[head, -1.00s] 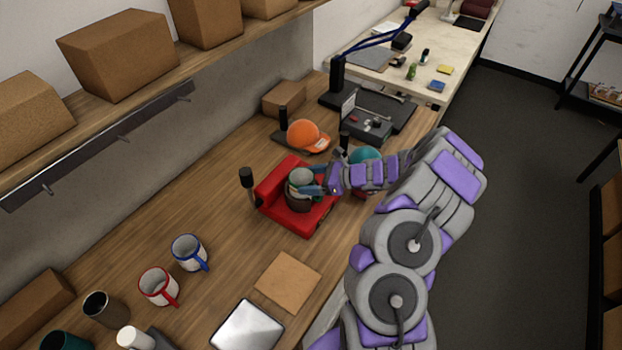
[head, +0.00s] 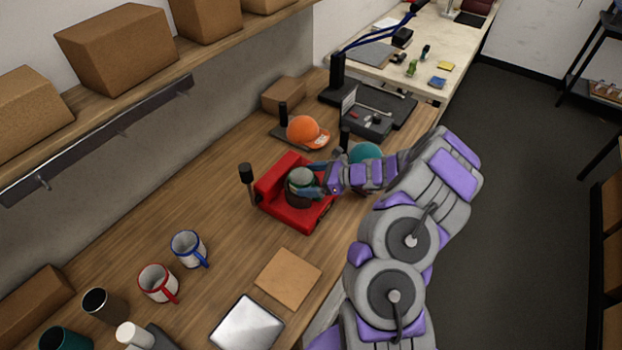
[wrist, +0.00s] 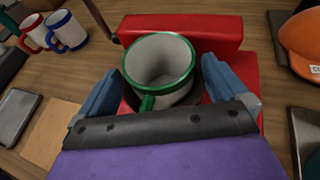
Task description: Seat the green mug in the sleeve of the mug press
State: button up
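The green mug (wrist: 162,60), pale inside with a green rim and green handle, stands upright in the dark sleeve (head: 299,196) of the red mug press (head: 312,214). In the wrist view the handle points toward my wrist. My gripper (wrist: 162,75) has its two blue fingers on either side of the mug, with narrow gaps showing red press beside the mug body. It looks open around the mug. In the head view the gripper (head: 308,179) reaches in from the right. The mug's base is hidden, so its exact depth cannot be told.
The press has a black-knobbed lever (head: 247,175) on its left. An orange cap (head: 303,130) and a teal round object (head: 366,153) are close behind and right. Blue-trimmed (head: 187,248) and red-trimmed (head: 157,283) mugs stand front left. A brown square (head: 287,278) lies in front.

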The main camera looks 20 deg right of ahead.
jog(key=p+v, duration=0.1)
jog(key=v, duration=1.6)
jog(key=shift+d, duration=0.2)
jog(key=shift+s, duration=0.1)
jog(key=s+a+r+n+g+y+b, duration=0.1)
jog(key=a+r+n+g, duration=0.1)
jog(key=a+r+n, duration=0.35)
jog(key=a+r+n+g, duration=0.2)
jog(key=a+g, duration=0.1)
jog(key=a, duration=0.6)
jog(key=s+a+r+n+g+h+b, duration=0.2)
jog(key=s+a+r+n+g, duration=0.15)
jog(key=s+a+n, duration=0.6)
jog(key=s+a+n+g+h+b, duration=0.2)
jog(key=s+a+n+h, duration=0.25)
jog(key=s, duration=0.55)
jog(key=s+d+f+n+h+b, duration=0.1)
jog(key=s+d+n+h, duration=0.1)
jog(key=s, duration=0.3)
jog(key=s+d+f+n+h+b, duration=0.1)
jog(key=s+f+n+h, duration=0.1)
jog(key=s, duration=0.4)
jog(key=shift+s+d+h, duration=0.3)
jog(key=shift+d+h, duration=0.1)
jog(key=shift+h, duration=0.15)
